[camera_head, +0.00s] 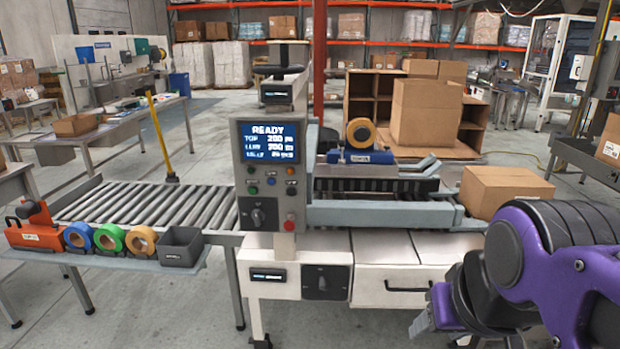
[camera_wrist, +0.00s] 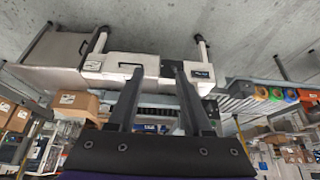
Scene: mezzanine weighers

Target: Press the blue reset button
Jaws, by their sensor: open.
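A grey control panel (camera_head: 242,205) stands upright on the front of the white machine, with a lit screen (camera_head: 270,142) reading READY. Below the screen are several small buttons. One near the middle looks blue (camera_head: 271,181), though it is tiny and its label is unreadable. My gripper (camera_wrist: 158,72) is open and empty in the wrist view, whose picture is upside down. In the head view it is at lower right, well apart from the panel.
A roller conveyor (camera_head: 150,205) lies left of the panel. A side shelf holds tape rolls (camera_head: 109,238), an orange dispenser (camera_head: 38,228) and a grey bin (camera_head: 181,247). A cardboard box (camera_head: 503,190) sits right of the machine. Open floor lies in front.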

